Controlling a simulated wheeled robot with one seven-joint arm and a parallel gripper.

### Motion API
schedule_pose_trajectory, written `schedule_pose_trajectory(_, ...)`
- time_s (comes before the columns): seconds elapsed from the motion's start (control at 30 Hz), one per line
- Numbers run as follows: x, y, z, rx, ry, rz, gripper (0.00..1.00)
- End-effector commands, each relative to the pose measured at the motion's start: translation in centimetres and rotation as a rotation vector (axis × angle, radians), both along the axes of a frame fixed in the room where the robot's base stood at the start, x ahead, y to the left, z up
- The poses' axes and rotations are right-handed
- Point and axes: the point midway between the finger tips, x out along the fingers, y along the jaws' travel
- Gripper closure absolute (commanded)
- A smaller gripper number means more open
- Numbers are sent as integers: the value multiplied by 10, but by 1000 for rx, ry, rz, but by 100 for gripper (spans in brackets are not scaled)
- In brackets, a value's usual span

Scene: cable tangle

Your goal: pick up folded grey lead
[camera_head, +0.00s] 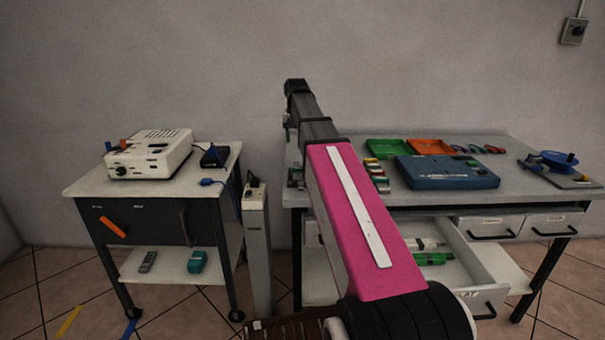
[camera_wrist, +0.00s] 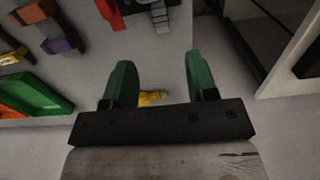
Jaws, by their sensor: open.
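My gripper (camera_wrist: 159,58) shows in the wrist view, with its two green fingers apart and nothing held between them. A small grey segmented piece (camera_wrist: 160,18) lies on the bench top at the upper middle of that view, beyond the fingertips and near the bench edge. It may be the folded grey lead, but I cannot tell for sure. A small yellow piece (camera_wrist: 152,97) shows low between the fingers, partly hidden by the gripper body. In the head view my arm hides the gripper area, and I cannot make out a folded grey lead there.
The bench (camera_head: 480,148) holds a green tray (camera_head: 387,148), an orange tray (camera_head: 431,147), a blue box (camera_head: 447,172) and a blue reel (camera_head: 558,160). An open drawer (camera_head: 490,262) juts out below. A trolley (camera_head: 90,184) carrying a white device (camera_head: 150,153) stands left.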

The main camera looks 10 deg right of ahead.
Motion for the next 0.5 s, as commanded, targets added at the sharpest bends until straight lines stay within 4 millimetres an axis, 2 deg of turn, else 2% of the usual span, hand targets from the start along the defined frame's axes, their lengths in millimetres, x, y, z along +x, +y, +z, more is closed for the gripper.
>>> schedule_pose_trajectory(0.2, -1, 0, -32, 0, 1, 0, 48)
schedule_pose_trajectory(0.5, -3, 1, -52, 0, 0, 0, 48)
